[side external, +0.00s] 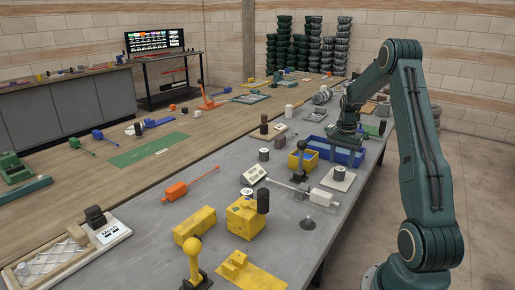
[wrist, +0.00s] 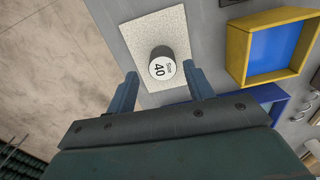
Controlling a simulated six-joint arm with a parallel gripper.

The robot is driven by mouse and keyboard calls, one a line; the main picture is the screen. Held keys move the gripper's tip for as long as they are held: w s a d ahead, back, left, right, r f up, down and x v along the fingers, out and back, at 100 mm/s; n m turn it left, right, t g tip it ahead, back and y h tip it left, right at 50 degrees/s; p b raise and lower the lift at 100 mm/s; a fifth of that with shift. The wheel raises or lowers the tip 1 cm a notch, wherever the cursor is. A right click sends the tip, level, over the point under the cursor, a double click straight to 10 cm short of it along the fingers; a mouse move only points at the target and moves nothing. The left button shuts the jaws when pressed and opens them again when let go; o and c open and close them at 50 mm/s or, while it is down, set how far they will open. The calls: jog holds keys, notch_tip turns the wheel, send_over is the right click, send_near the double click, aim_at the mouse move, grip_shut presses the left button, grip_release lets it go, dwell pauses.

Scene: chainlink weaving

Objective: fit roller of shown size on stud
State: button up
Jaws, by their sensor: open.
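A dark roller (wrist: 161,66) with a white top face reading "Size 40" stands on a pale square mat (wrist: 180,28). The same roller shows in the side view (side external: 339,172) on its pale mat (side external: 346,185). My gripper (wrist: 161,82) is open and empty, its two fingers spread on either side of the roller's near side in the wrist view. In the side view my gripper (side external: 346,143) is behind and above the mat, apart from the roller. A small white card (side external: 254,175) with dark print lies left of it; its text is too small to read. I cannot tell which part is the stud.
A yellow bin (side external: 302,161) and a blue bin (side external: 345,157) are close to the mat. A black-topped tool stands at the yellow bin. A yellow block (side external: 244,217) with a dark cylinder (side external: 263,200) and a white block (side external: 321,197) on a rod stand nearer the camera.

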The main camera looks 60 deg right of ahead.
aim_at(339, 170)
jog(key=shift+f, duration=0.15)
jog(key=shift+w+f, duration=0.1)
jog(key=shift+f, duration=2.4)
jog(key=c, duration=0.9)
jog(key=shift+r, duration=0.15)
notch_tip(339, 170, up, 20)
jog(key=shift+f, duration=0.1)
